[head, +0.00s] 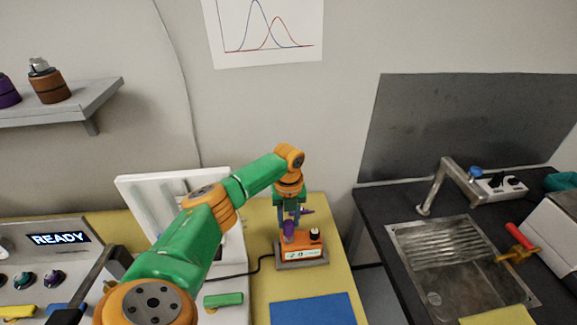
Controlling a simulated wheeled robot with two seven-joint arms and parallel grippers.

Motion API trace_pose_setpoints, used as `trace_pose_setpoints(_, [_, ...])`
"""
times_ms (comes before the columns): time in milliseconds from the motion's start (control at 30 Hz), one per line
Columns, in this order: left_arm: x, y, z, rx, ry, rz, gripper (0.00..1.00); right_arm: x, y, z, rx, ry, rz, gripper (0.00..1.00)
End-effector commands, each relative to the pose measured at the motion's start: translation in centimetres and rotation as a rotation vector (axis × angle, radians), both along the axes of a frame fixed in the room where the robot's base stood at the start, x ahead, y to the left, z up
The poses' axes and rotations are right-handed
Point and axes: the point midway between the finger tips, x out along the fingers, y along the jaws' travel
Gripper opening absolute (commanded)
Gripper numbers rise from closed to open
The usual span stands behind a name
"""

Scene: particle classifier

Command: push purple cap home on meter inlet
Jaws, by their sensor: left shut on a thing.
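The meter (302,253) is a small orange box with a pale front panel and a black knob on top, on a grey base on the yellow bench top. My left gripper (289,222) points down over the meter's left part and is shut on the purple cap (288,231). The cap is upright at the meter's top left, where the inlet is hidden behind it. I cannot tell how far down the cap sits. Another purple piece shows just right of the fingers. My right gripper is out of view.
A blue mat (312,309) lies in front of the meter. A white panel (165,205) stands behind my left arm, and a console reading READY (58,239) is at the left. A sink (455,270) is in the dark counter at the right, across a gap.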

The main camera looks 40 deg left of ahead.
Motion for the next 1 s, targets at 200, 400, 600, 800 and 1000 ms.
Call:
trace_pose_setpoints(200, [0.0, 0.0, -0.7, 0.0, 0.0, 0.0, 0.0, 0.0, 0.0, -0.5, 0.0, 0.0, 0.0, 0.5])
trace_pose_setpoints(400, [0.0, 0.0, -1.2, 0.0, 0.001, 0.0, 0.0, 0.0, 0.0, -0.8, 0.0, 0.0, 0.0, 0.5])
trace_pose_setpoints(600, [0.0, 0.0, -1.7, 0.0, 0.001, 0.0, 0.0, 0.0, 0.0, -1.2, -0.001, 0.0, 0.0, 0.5])
trace_pose_setpoints(800, [0.0, 0.0, -2.2, 0.0, 0.001, 0.001, 0.0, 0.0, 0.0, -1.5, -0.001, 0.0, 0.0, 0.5])
trace_pose_setpoints(1000, [0.0, 0.0, -2.2, 0.0, 0.001, 0.0, 0.72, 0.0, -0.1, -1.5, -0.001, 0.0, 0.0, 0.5])
